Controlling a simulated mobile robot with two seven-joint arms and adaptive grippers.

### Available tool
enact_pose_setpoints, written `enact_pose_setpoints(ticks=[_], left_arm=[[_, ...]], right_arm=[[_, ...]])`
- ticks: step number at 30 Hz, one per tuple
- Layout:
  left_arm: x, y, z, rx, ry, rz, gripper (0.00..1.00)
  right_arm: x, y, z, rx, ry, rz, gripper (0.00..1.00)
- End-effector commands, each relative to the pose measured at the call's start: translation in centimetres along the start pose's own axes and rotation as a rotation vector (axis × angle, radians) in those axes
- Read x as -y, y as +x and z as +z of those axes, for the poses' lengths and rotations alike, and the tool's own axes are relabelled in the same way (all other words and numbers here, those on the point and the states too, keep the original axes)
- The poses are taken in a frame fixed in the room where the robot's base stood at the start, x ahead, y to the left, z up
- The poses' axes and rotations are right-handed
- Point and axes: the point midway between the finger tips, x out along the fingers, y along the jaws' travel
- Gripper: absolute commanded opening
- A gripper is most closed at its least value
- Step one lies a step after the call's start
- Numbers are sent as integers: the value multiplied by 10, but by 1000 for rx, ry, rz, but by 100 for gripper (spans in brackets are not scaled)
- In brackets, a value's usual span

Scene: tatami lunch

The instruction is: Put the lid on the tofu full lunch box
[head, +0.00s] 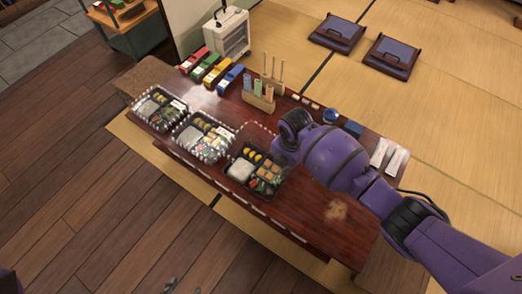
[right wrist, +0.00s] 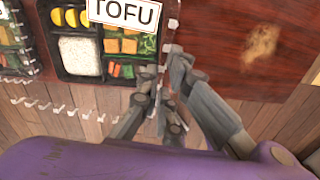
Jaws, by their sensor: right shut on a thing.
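The tofu lunch box (head: 257,170) is a black tray with rice, yellow slices, tofu cubes and vegetables, rightmost of the row on the low table. It also shows in the right wrist view (right wrist: 78,58). A clear lid with a white TOFU label (right wrist: 125,12) and a pale dashed rim lies over the box's right part in that view; I cannot tell whether it touches. My right gripper (right wrist: 165,85) is shut on the lid's edge by the box's near right corner. In the head view my arm hides that gripper. Grey tips of my left gripper (head: 172,284) barely show at the bottom edge.
Two lidded lunch boxes (head: 160,108) (head: 204,137) stand to the left on the dark table (head: 300,200). The table's front right is mostly clear.

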Motion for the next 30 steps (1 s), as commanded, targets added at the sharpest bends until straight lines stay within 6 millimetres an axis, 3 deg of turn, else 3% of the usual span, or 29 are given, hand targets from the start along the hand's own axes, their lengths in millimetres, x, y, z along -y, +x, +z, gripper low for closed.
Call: enact_pose_setpoints(ticks=[6, 23, 30], left_arm=[[-1, -4, 0, 4, -1, 1, 40], [0, 12, 20, 21, -16, -4, 40], [2, 19, 37, 46, -27, -9, 40]], right_arm=[[7, 12, -10, 0, -119, 0, 0], [7, 42, -12, -4, -122, -1, 0], [7, 58, -11, -2, -122, -2, 0]])
